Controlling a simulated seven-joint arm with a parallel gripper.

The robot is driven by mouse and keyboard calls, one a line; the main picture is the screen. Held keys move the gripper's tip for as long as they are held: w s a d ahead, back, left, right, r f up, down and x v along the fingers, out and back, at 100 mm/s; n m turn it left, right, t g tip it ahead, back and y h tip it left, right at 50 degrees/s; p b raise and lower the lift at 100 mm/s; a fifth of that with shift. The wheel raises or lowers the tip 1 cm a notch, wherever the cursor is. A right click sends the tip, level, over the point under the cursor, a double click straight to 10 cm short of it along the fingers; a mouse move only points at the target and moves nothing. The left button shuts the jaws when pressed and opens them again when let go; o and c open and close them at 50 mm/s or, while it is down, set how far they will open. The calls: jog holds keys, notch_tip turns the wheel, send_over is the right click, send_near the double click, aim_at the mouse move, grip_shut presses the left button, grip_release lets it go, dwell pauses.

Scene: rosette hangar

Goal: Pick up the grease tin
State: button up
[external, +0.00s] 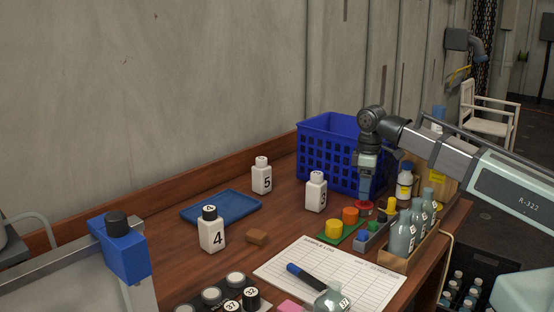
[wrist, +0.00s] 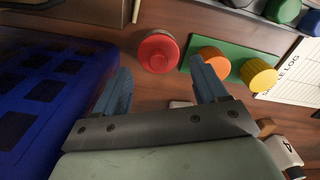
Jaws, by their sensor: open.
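A round red object (external: 363,208), the only thing here that looks like a grease tin, stands on the wooden table by the blue crate; I see no label on it. In the wrist view the red object (wrist: 158,52) shows from above as a round disc with a raised centre. My gripper (external: 366,197) points down just above or beside it, partly hiding it in the external view. In the wrist view my open gripper (wrist: 161,67) has its fingers apart, with the red object just beyond the gap between the tips. Nothing is held.
The blue crate (external: 325,156) stands close to my gripper. A green board (external: 340,236) with orange (external: 350,215) and yellow (external: 333,228) cylinders is near the red object. A wooden rack (external: 396,262) of grey bottles stands to the right. White bottles and a log sheet (external: 320,272) occupy the table's middle.

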aim_at(366, 204)
jog(key=shift+f, duration=2.65)
jog(key=shift+c, duration=0.3)
jog(key=c, duration=0.8)
jog(key=shift+w+r, duration=0.1)
